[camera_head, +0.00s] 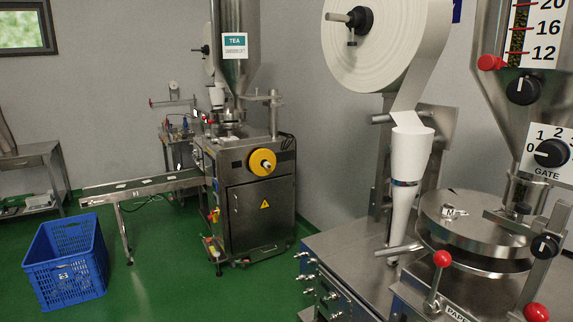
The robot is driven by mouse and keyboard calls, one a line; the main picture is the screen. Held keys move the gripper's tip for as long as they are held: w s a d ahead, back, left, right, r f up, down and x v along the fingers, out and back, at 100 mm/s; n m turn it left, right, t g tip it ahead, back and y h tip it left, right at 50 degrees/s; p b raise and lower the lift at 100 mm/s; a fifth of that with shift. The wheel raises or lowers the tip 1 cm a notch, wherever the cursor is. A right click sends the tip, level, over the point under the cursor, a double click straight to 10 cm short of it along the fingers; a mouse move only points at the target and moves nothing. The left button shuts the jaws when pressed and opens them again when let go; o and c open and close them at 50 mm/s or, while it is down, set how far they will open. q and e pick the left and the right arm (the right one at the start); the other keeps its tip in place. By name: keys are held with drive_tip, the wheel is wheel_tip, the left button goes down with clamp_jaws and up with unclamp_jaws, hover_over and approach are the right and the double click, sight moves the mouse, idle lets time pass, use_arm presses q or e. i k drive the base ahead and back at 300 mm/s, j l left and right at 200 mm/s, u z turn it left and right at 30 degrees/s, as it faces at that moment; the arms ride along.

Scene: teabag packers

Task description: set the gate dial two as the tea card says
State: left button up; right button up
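A black gate dial (551,153) sits on a white scale plate marked GATE on the near machine at the right edge. The knob's light mark seems to face left, close to 0. A card headed TEA (235,45) is on the hopper of the far machine; its smaller lines are too small to read. I cannot tell from the view which dial is called two. Neither of my grippers is in view.
The near machine has another black knob (522,90), a level scale (530,35), red ball levers (442,259) and a paper roll (372,45). The far machine has a yellow handwheel (262,162) and a conveyor (140,187). A blue crate (66,262) stands on open green floor.

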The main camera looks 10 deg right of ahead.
sight(550, 153)
drive_tip(key=z, duration=1.55)
